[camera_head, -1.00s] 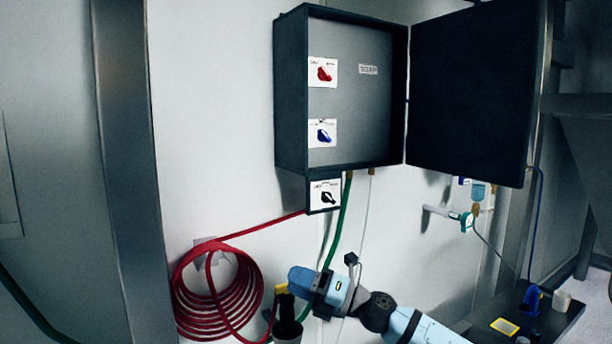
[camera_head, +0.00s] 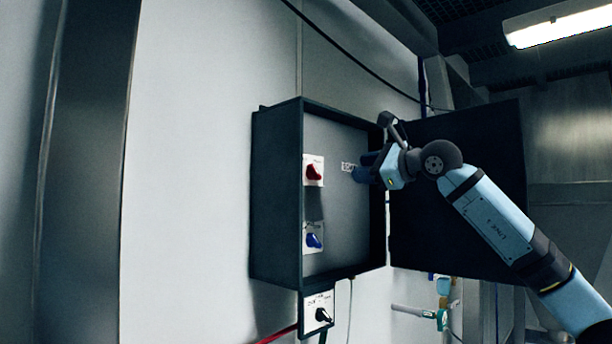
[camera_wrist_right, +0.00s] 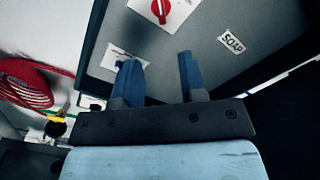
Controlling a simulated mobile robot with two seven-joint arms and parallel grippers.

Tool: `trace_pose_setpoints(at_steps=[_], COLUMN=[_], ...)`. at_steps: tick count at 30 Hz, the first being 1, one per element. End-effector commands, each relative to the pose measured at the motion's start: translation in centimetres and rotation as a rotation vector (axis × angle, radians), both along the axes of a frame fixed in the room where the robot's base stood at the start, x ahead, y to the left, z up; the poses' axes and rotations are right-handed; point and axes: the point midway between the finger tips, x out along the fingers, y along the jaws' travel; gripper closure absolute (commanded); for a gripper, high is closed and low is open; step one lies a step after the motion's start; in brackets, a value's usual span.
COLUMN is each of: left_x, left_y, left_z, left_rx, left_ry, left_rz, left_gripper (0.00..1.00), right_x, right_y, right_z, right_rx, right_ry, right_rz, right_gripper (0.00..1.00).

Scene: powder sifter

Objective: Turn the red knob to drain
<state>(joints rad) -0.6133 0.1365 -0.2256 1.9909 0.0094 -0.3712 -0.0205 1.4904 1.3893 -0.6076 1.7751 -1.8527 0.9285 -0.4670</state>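The red knob (camera_head: 314,172) sits on a white plate in the upper left of the open wall cabinet (camera_head: 277,190). It also shows at the top of the right wrist view (camera_wrist_right: 161,8), beyond the fingertips. My right gripper (camera_head: 358,172) is in front of the cabinet's right part, to the right of the red knob and apart from it. In the right wrist view its two blue fingers (camera_wrist_right: 158,58) are spread with nothing between them. The lettering on the red knob's plate is too small to read. My left gripper is in neither current view.
A blue knob (camera_head: 314,240) is below the red one, and a black knob (camera_head: 322,315) is on a plate under the cabinet. The open cabinet door (camera_head: 460,200) stands behind my right arm. A coiled red hose (camera_wrist_right: 25,85) hangs at the left in the wrist view.

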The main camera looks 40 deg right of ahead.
Motion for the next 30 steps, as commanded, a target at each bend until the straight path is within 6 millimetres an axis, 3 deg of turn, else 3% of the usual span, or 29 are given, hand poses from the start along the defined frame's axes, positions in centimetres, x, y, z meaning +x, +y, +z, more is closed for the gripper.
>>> trace_pose_setpoints(at_steps=[5,15,21,30], left_x=[-0.4,-0.5,-0.4,-0.6], left_y=[-0.1,0.4,0.6,0.6], left_z=[0.6,3.3,4.4,4.6], left_rx=[-0.001,0.006,0.008,0.006], left_ry=[0.008,0.003,0.001,0.005], left_rz=[-0.001,0.008,0.014,0.020], left_gripper=[0.57,0.57,0.57,0.57], right_x=[1.8,8.9,12.1,13.7], right_y=[0.1,0.8,1.0,1.2], right_z=[0.3,0.5,0.3,0.0], right_rx=[0.001,0.001,0.001,0.000], right_ry=[0.001,0.001,0.000,-0.001], right_rz=[0.000,0.002,0.001,0.001], right_gripper=[0.62,0.62,0.62,0.62])
